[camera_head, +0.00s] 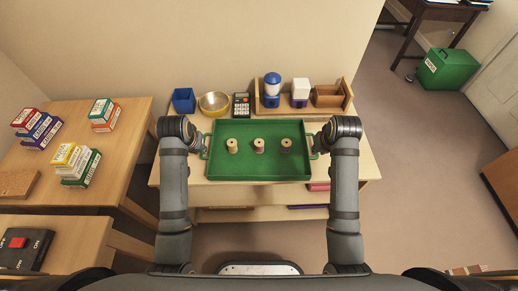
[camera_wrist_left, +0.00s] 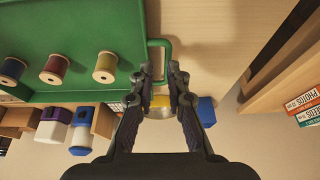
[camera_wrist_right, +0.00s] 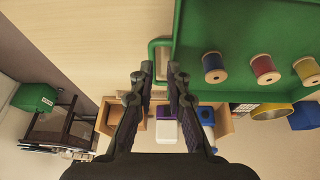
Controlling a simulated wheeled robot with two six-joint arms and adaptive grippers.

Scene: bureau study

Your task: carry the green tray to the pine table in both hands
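The green tray (camera_head: 258,172) lies flat on a light wooden stand (camera_head: 365,160) in front of me. Three thread spools (camera_head: 259,146) stand upright in a row in it. My left gripper (camera_wrist_left: 160,70) is at the tray's left handle (camera_wrist_left: 168,45), fingers apart with the handle near the tips. My right gripper (camera_wrist_right: 160,70) is likewise at the right handle (camera_wrist_right: 153,45), fingers apart. I cannot tell whether any finger touches a handle. Wooden tables stand at the left (camera_head: 120,130) and lower left (camera_head: 85,232); which is the pine one I cannot tell.
Behind the tray are a blue cup (camera_head: 184,100), a yellow bowl (camera_head: 214,103), a calculator (camera_head: 241,105) and a wooden organizer (camera_head: 330,96). Card boxes (camera_head: 42,128) and a cork board (camera_head: 17,184) occupy the left table. A switch box (camera_head: 22,248) sits lower left.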

